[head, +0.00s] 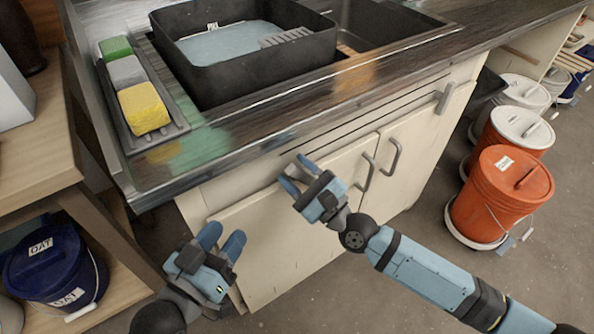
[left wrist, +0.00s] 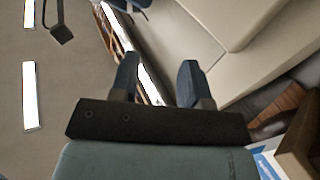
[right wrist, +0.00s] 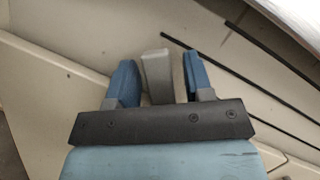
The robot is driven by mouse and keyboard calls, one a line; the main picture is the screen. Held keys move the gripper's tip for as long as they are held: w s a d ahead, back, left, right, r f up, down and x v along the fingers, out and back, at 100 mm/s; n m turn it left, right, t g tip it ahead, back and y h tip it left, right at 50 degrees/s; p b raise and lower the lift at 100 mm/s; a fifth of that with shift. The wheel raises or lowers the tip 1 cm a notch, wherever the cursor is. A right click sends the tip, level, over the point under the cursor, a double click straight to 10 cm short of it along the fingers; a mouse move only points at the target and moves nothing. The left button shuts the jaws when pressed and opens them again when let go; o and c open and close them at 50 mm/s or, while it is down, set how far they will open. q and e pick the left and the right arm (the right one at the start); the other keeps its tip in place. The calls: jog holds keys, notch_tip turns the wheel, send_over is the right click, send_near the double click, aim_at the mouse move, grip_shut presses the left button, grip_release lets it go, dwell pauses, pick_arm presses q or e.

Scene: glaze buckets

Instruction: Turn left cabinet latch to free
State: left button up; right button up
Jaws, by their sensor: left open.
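The left cabinet latch, a small grey block (right wrist: 157,72), shows between the two fingers of my right gripper (right wrist: 160,82) in the right wrist view. The fingers stand on either side of it, with a visible gap on the right side. In the head view my right gripper (head: 298,176) is at the cabinet front under the counter edge and mostly hides this latch. My left gripper (head: 221,240) is open and empty, low in front of the cabinet's left side; its fingers also show in the left wrist view (left wrist: 157,80).
The cabinet has two cream doors with dark handles (head: 367,172) (head: 393,156). Another grey latch (head: 445,97) is at the upper right. Orange buckets (head: 503,190) stand at the right. A wooden shelf with a blue bucket (head: 55,262) is at the left.

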pick_arm(q)
jog(key=shift+d+r, duration=0.1)
jog(key=shift+r, duration=0.25)
pick_arm(e)
jog(key=v, duration=1.4)
jog(key=shift+w, duration=0.1)
pick_arm(q)
jog(key=shift+f, duration=0.1)
pick_arm(e)
jog(key=shift+r, duration=0.1)
